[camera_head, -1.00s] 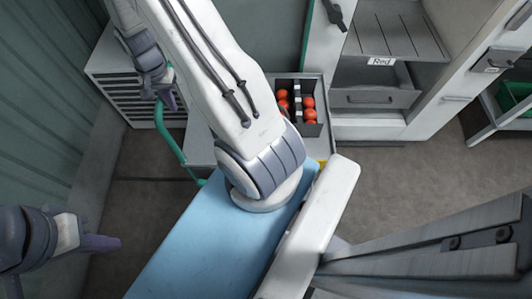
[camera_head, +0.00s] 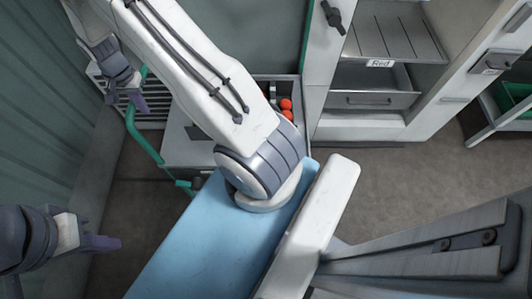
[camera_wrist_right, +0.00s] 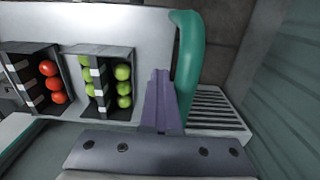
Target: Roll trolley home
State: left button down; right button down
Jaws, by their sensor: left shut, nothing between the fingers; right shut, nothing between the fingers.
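The trolley has a grey deck (camera_head: 185,150) and a green handle (camera_head: 137,128) at its left end. In the right wrist view the handle (camera_wrist_right: 188,60) rises beside my shut right gripper (camera_wrist_right: 162,98). The fingers lie close along it, not around it; I cannot tell whether they touch. A crate of red tomatoes (camera_wrist_right: 62,72) and a crate of green tomatoes (camera_wrist_right: 103,52) stand on the deck. In the head view my right gripper (camera_head: 137,104) is by the handle's upper end, and my arm hides much of the deck. My left gripper (camera_head: 102,243) is shut and empty at lower left, apart from the trolley.
A white slatted unit (camera_head: 158,112) stands behind the handle, against the green wall (camera_head: 35,110). A cabinet with a shelf labelled Red (camera_head: 381,63) stands at upper right. A green crate (camera_head: 513,98) is at far right. Grey floor (camera_head: 415,185) lies open before the cabinet.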

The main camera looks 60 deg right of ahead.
jog(key=w+a, duration=0.3)
jog(key=w, duration=0.3)
jog(key=shift+a, duration=0.35)
jog(key=shift+w+d, duration=0.1)
